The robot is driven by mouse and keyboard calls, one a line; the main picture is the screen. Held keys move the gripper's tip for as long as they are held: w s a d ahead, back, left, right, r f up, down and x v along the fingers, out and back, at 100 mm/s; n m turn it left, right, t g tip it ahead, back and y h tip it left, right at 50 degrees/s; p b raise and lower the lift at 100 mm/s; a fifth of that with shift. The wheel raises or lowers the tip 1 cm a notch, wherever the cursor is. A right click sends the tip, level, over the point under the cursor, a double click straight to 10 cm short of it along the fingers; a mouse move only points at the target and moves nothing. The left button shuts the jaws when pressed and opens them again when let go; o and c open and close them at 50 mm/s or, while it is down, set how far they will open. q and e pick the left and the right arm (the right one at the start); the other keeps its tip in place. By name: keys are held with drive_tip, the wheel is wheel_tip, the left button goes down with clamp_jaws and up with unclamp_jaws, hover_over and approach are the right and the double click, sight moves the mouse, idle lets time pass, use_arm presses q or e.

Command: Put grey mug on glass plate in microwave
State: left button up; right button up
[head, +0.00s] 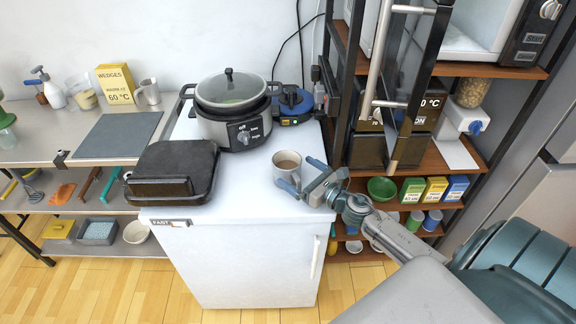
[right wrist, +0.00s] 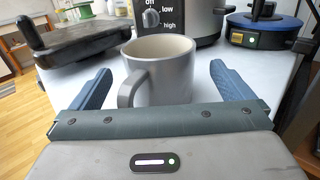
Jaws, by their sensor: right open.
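My left gripper is not in view.
A slow cooker (head: 233,125) and a blue-topped round device (head: 292,103) stand behind the mug. A black grill (head: 173,172) lies at its left. The open microwave door (head: 401,75) and dark shelf posts stand at the right, above a green bowl (head: 381,189) and small boxes.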

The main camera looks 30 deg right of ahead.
drive_tip(key=shift+p+x, duration=0.45)
drive_tip(key=shift+x, duration=0.6)
drive_tip(key=shift+c, duration=0.2)
drive_tip(key=c, duration=1.4)
drive_tip(key=shift+o, duration=0.2)
